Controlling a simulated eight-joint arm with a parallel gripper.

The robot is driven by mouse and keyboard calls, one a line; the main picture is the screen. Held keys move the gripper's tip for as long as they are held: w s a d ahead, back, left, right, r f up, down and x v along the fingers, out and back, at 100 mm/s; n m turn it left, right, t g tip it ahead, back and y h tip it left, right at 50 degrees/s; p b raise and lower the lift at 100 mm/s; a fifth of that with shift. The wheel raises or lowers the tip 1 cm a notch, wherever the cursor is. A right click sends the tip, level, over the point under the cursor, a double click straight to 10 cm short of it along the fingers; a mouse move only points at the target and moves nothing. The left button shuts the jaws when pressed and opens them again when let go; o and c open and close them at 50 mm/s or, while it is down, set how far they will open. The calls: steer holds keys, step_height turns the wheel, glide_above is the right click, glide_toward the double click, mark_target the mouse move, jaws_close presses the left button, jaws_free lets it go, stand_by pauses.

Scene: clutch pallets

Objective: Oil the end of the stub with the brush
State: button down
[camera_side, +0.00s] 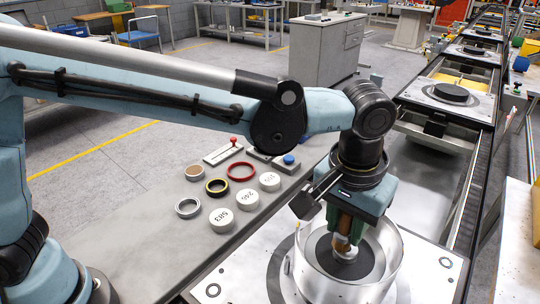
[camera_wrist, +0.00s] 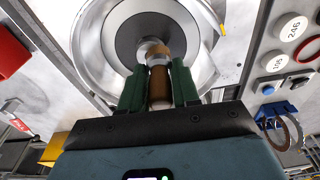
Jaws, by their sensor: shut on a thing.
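My gripper (camera_side: 345,226) has green fingers and is shut on the brown handle of the brush (camera_side: 342,224), which points downward. In the wrist view the brush handle (camera_wrist: 160,84) lies between both green fingers (camera_wrist: 158,78), and its lighter tan head is at the far end. The stub (camera_side: 346,254) is a small pale metal piece at the centre of a dark disc (camera_side: 372,258), inside a wide shiny metal ring (camera_side: 318,284). The brush head is at the stub's end. I cannot tell whether they touch. The head partly hides the stub in the wrist view (camera_wrist: 146,45).
The ring's wall surrounds my gripper's lower end. A conveyor with more pallets (camera_side: 450,95) runs behind.

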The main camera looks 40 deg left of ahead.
steer(key=shift+d, duration=0.1)
steer(key=shift+d, duration=0.3)
steer(key=shift+d+f, duration=0.1)
steer(key=shift+d, duration=0.55)
steer(key=shift+a+r, duration=0.2)
steer(key=shift+a, duration=0.4)
steer(key=shift+a+f, duration=0.15)
steer(key=shift+a, duration=0.25)
steer(key=shift+d, duration=1)
